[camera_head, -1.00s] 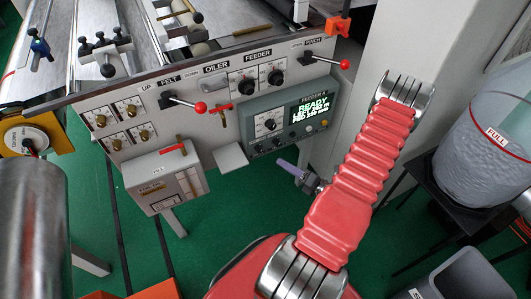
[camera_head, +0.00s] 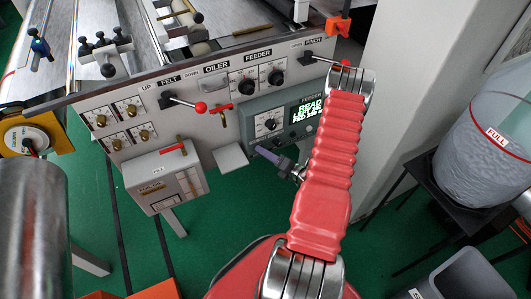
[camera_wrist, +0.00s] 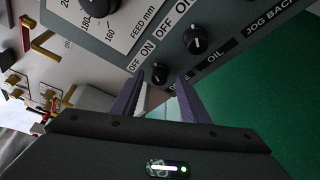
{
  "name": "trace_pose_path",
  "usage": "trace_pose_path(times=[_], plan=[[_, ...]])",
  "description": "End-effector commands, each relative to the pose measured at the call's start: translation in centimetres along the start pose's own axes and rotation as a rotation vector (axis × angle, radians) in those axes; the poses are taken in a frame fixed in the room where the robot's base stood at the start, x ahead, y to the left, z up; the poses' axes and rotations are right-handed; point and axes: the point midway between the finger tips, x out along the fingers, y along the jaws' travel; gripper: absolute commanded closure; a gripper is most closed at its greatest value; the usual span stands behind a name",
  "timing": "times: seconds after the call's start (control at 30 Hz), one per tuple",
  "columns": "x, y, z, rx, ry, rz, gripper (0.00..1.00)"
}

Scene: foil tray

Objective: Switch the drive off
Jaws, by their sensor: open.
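The grey feeder control box (camera_head: 247,130) carries a lit green display (camera_head: 308,112), partly covered by my red arm. In the wrist view a small black knob (camera_wrist: 160,73) sits by an OFF/ON label. The label below it is mostly hidden by a finger; only its end shows, so I cannot confirm it reads DRIVE. A second black knob (camera_wrist: 197,40), labelled OIL, also has OFF/ON marks. My gripper (camera_wrist: 159,80) has two purple fingers, open, one on each side of the small knob as seen. Contact cannot be told. In the head view my gripper (camera_head: 262,152) is at the box's lower edge.
A large feed dial (camera_wrist: 100,5) and a JOG BACK label (camera_wrist: 270,22) are nearby. Red-knobbed felt (camera_head: 200,107) and pinch (camera_head: 345,63) levers stick out from the machine front. A grey box (camera_head: 166,178) hangs lower left. Green floor lies below.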

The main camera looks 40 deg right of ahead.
Motion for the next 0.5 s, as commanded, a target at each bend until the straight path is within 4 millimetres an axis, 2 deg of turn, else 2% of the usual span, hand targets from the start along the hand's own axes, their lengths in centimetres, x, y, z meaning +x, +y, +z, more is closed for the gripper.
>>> trace_pose_path(times=[0.13,0.4,0.5], plan=[[0.68,0.01,-0.04,0.000,0.001,0.000,0.59],[0.72,-0.01,-0.01,0.000,0.000,0.000,0.59],[0.71,-0.01,-0.01,0.000,0.000,0.000,0.66]])
